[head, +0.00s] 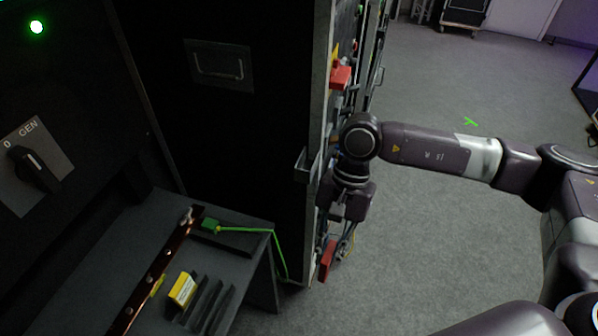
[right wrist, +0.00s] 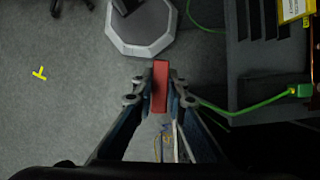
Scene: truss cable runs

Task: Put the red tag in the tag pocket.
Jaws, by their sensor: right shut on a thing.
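The red tag (right wrist: 160,87) is between the two fingertips of my right gripper (right wrist: 160,98), which is shut on it. The tag's long side points away from the wrist. In the head view the red tag (head: 327,259) hangs below the right gripper, beside the lower part of the black cabinet's edge. A small open metal holder (head: 306,165) on the cabinet's front edge, higher than the tag, looks like the tag pocket, but I cannot be sure. The tag is apart from it. My left gripper is not in view.
A grey shelf (head: 110,240) holds a copper bar (head: 155,270), a yellow box (head: 183,289) and a green clamp (head: 210,225) with a green cable (head: 250,230). Another red part (head: 340,77) is high on the cabinet's side.

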